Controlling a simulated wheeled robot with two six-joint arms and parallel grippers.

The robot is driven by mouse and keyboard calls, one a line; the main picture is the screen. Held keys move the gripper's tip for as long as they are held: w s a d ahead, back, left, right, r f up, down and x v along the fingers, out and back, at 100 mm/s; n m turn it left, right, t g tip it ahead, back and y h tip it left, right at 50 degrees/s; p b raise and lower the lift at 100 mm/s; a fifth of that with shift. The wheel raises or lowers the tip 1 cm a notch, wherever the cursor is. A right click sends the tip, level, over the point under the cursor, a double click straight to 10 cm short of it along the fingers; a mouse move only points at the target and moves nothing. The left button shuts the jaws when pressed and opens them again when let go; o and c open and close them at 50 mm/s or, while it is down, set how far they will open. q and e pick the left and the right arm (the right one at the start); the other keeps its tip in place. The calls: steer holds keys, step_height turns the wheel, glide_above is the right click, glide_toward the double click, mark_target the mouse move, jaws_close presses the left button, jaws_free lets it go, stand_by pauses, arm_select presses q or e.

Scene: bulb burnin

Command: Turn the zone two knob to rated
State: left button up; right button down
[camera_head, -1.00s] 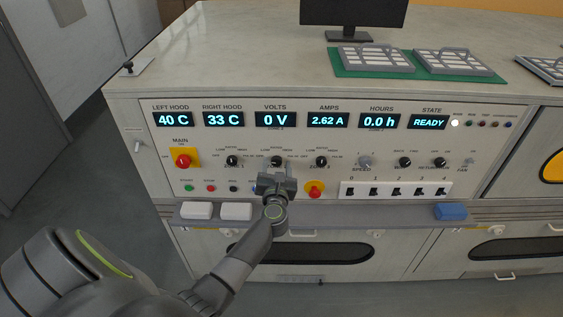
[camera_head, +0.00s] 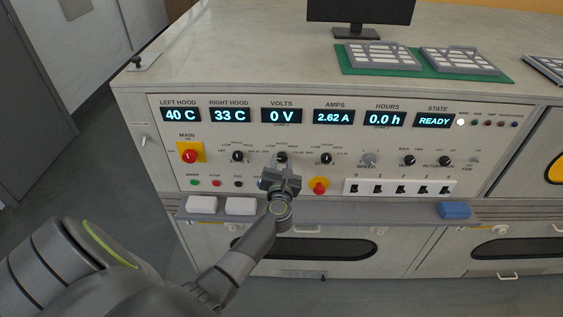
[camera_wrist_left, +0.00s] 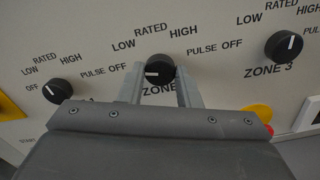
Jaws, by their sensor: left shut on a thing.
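The zone two knob (camera_wrist_left: 160,69) is a round black knob with a white pointer line. In the left wrist view its line points left, toward the OFF mark; its RATED mark is above it. In the head view the knob (camera_head: 281,157) shows just above my left gripper (camera_head: 281,172). In the left wrist view my left gripper (camera_wrist_left: 160,84) has a finger on each side of the knob and is shut on it. The gripper partly covers the ZONE 2 label. My right gripper is not in view.
The zone one knob (camera_wrist_left: 57,91) and zone three knob (camera_wrist_left: 284,46) flank it. A red stop button (camera_head: 319,186) sits close to the right of the gripper. A ledge (camera_head: 350,212) runs below. The volts display (camera_head: 281,115) reads 0 V.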

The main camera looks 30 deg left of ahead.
arm_select(q)
steer(key=m+p, duration=0.2)
steer(key=m, duration=0.2)
steer(key=shift+r+p, duration=0.2)
steer(key=shift+p, duration=0.1)
steer(key=m+p, duration=0.2)
steer(key=m, duration=0.1)
steer(key=shift+m, duration=0.4)
steer(key=m+p, duration=0.2)
steer(key=m, duration=0.2)
steer(key=shift+f+m+p, duration=0.1)
steer(key=shift+m+p, duration=0.7)
steer(key=shift+m, duration=0.7)
steer(key=o, duration=1)
steer(key=shift+f, duration=0.1)
